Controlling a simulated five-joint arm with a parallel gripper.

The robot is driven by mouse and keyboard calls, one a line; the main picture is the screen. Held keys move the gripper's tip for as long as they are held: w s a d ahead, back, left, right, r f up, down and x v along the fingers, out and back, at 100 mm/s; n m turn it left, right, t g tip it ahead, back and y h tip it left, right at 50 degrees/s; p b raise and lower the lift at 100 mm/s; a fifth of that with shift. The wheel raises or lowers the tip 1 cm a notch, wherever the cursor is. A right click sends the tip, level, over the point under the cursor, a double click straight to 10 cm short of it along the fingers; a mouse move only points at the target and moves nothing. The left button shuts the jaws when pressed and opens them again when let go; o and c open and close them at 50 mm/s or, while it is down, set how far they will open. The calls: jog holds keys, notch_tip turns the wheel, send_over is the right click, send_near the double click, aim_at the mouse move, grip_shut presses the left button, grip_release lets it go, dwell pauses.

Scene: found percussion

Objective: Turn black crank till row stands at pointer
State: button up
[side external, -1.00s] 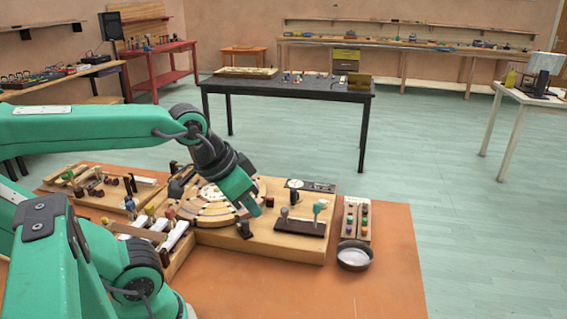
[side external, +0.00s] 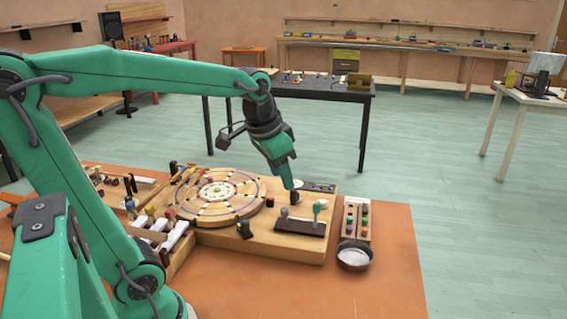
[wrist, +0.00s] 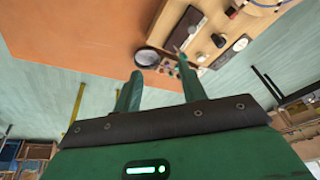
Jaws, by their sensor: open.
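A round wooden disc (side external: 217,197) with rings of coloured marks lies on the wooden board (side external: 270,250) in the side view. Small black parts stand near it: one (side external: 245,230) at its front edge and a dark upright one (side external: 295,198) to its right. In the wrist view a black knob (wrist: 218,40) stands on the board beside a white dial. I cannot tell for sure which is the crank, and the pointer is not clear. My gripper (wrist: 161,88) is open and empty. In the side view its tip (side external: 289,184) is above the right part of the board, close to the dark upright part.
A dark strip with levers (side external: 300,226), a strip of coloured buttons (side external: 357,218) and a round metal pan (side external: 354,256) are at the right. Blocks and white keys (side external: 172,236) crowd the left. The orange tabletop (side external: 395,290) is clear in front and at right.

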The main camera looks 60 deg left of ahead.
jog(key=w+a+f+g, duration=0.2)
jog(key=w+a+f, duration=0.1)
jog(key=w+a, duration=0.45)
jog(key=m+g, duration=0.1)
send_over(294, 189)
jog(key=shift+h, duration=0.3)
jog(key=f, duration=0.7)
jog(key=shift+s+d+f, duration=0.1)
jog(key=shift+s+d, duration=0.05)
jog(key=shift+d, duration=0.15)
jog(key=shift+a+f+g, duration=0.3)
jog(key=shift+a+f, duration=0.05)
jog(key=shift+f, duration=0.1)
jog(key=shift+f, duration=3.85)
jog(key=shift+c, duration=0.2)
grip_shut()
